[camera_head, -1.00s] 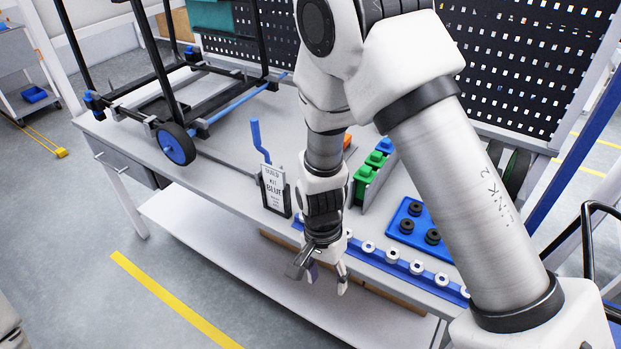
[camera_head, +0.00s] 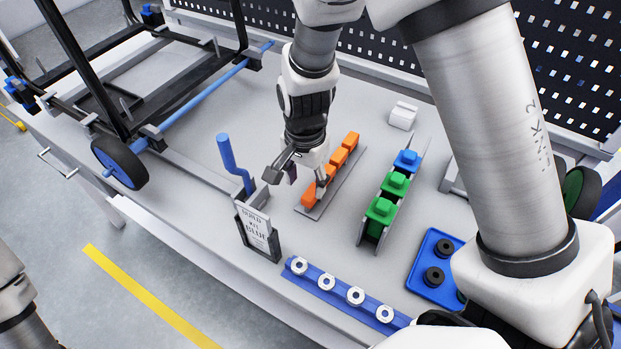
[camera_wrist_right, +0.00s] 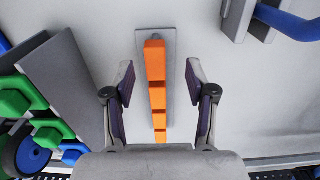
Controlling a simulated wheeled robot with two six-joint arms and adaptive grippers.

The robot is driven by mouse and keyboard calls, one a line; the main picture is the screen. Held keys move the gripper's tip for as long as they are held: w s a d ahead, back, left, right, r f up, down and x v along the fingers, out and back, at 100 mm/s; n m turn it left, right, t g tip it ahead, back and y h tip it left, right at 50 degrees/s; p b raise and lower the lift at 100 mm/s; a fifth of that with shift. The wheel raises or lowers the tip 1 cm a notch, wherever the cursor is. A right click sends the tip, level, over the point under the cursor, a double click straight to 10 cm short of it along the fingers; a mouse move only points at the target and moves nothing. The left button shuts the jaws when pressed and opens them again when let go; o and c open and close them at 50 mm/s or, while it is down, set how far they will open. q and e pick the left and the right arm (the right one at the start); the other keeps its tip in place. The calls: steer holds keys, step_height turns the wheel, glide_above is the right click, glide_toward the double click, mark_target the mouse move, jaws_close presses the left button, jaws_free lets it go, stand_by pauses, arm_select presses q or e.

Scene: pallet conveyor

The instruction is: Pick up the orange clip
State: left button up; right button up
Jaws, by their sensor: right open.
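Several orange clips (camera_head: 338,157) stand in a row on a narrow grey strip (camera_head: 332,186) on the workbench. In the right wrist view the orange clips (camera_wrist_right: 155,62) run down the middle, between the fingers. My right gripper (camera_head: 297,180) is over the near end of the row, and its fingers hide part of it. In the wrist view the right gripper (camera_wrist_right: 160,85) is open, with one finger on each side of the row and nothing held. My left gripper is out of view.
A grey rack (camera_head: 371,228) with green and blue clips stands right of the orange row. A sign holder (camera_head: 258,234) and a blue upright handle (camera_head: 232,160) are at left. A blue rail (camera_head: 338,291) with white rings lies in front. A blue tray (camera_head: 424,281) holds black rings.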

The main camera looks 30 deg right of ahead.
mark_target(307, 198)
steer(key=f, duration=0.5)
steer(key=shift+s+f, duration=0.3)
steer(key=shift+s, duration=0.1)
steer(key=shift+w+f, duration=0.1)
steer(key=shift+f, duration=0.25)
steer(key=shift+r, duration=0.1)
steer(key=shift+a, duration=0.1)
steer(key=c, duration=1)
steer(key=shift+c, duration=0.2)
step_height(307, 198, up, 10)
steer(key=shift+p, duration=0.35)
